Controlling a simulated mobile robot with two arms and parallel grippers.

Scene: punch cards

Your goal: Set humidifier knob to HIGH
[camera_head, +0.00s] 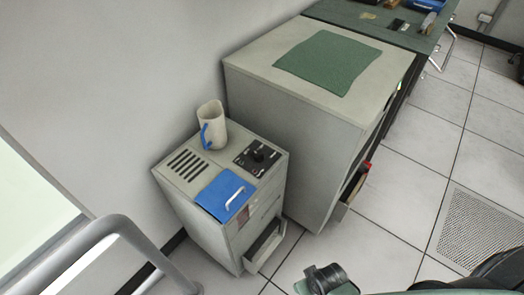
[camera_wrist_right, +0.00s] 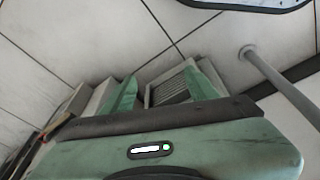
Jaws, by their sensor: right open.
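The humidifier (camera_head: 185,205) is a small grey cabinet against the wall in the head view. Its black control panel (camera_head: 243,162) is on top at the back right, with a dark round knob (camera_head: 258,155). The panel's markings and the knob's setting are too small to read. My right gripper (camera_wrist_right: 160,82) shows in the right wrist view, with two green fingers spread apart and nothing between them. My left gripper is not in view.
A white jug (camera_head: 211,128) with a blue handle stands on the humidifier, beside the panel. A blue lid (camera_head: 222,196) with a pale handle lies in front. A taller grey cabinet (camera_head: 290,150) with a green mat (camera_head: 328,62) stands right. A grey rail (camera_head: 100,235) crosses lower left.

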